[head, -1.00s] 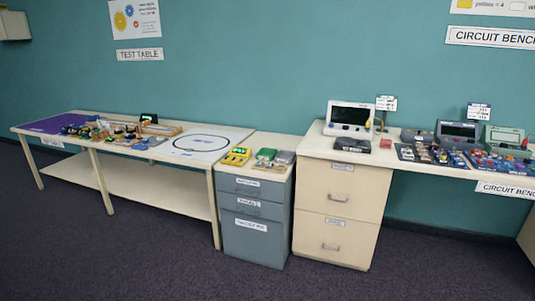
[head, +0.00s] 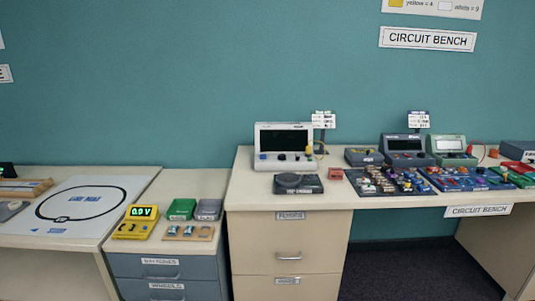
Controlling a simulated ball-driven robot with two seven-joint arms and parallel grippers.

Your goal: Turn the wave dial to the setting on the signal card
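On the circuit bench, a white instrument (head: 284,146) with a dark blank screen and a row of knobs stands at the left. A dark box with a round dial on top (head: 298,184) lies in front of it; I cannot tell its setting. A small white card on a stand (head: 323,120) stands behind the instrument's right side. A second card (head: 418,119) stands behind a grey screened device (head: 404,148). The writing on both cards is too small to read, and I cannot tell which is the signal card. Neither of my grippers is in view.
A cream drawer cabinet (head: 289,254) supports the bench's left end. A lower grey drawer unit (head: 166,268) holds a yellow meter (head: 136,222) reading about 0.0 V. Trays of parts (head: 386,180) cover the bench to the right. The test table (head: 72,212) is at far left.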

